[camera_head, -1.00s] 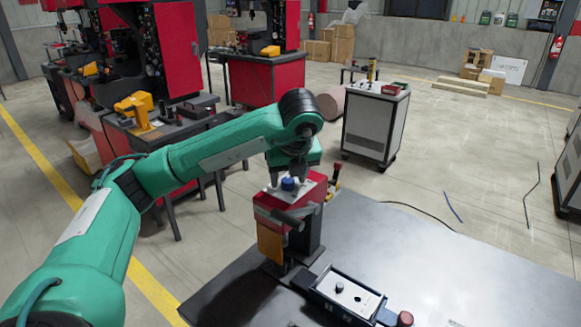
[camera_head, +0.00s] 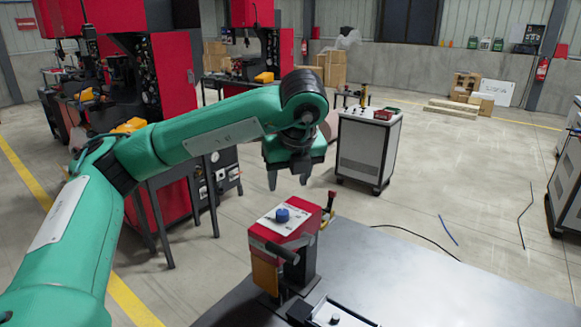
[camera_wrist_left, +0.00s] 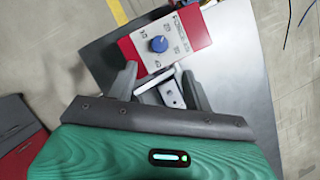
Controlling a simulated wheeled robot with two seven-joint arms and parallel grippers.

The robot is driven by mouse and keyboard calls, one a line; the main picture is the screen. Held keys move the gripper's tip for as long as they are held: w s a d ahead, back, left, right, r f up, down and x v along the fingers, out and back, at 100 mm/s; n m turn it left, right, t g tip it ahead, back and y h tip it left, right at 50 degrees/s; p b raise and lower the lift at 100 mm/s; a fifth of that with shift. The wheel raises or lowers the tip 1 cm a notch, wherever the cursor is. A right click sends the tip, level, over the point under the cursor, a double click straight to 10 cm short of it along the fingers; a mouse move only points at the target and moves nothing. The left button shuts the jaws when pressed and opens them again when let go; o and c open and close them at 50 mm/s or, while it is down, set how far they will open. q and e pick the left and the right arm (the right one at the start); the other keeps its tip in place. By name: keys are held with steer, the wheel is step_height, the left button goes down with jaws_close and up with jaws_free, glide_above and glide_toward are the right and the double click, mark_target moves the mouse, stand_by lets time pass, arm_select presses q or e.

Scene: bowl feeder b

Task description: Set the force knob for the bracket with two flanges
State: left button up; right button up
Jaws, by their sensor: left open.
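The blue force knob (camera_head: 283,215) sits on the white label plate on top of a red box (camera_head: 302,226) at the table's far left corner. In the left wrist view the knob (camera_wrist_left: 158,44) shows with printed numbers around it on the plate (camera_wrist_left: 168,36). My left gripper (camera_head: 288,184) is open and empty, pointing down above and beyond the box, apart from the knob. Its two fingers also show in the left wrist view (camera_wrist_left: 160,82), on the near side of the knob in that picture. No bracket can be made out. My right gripper is not in view.
The dark table (camera_head: 400,275) is mostly clear on the right. A dark handle bar (camera_head: 283,252) sticks out of the box's front. A panel with a small knob (camera_head: 335,318) lies at the lower edge. A grey cabinet (camera_head: 366,148) stands behind on the floor.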

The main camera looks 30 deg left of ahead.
arm_select(q)
steer(key=shift+v, duration=1.25)
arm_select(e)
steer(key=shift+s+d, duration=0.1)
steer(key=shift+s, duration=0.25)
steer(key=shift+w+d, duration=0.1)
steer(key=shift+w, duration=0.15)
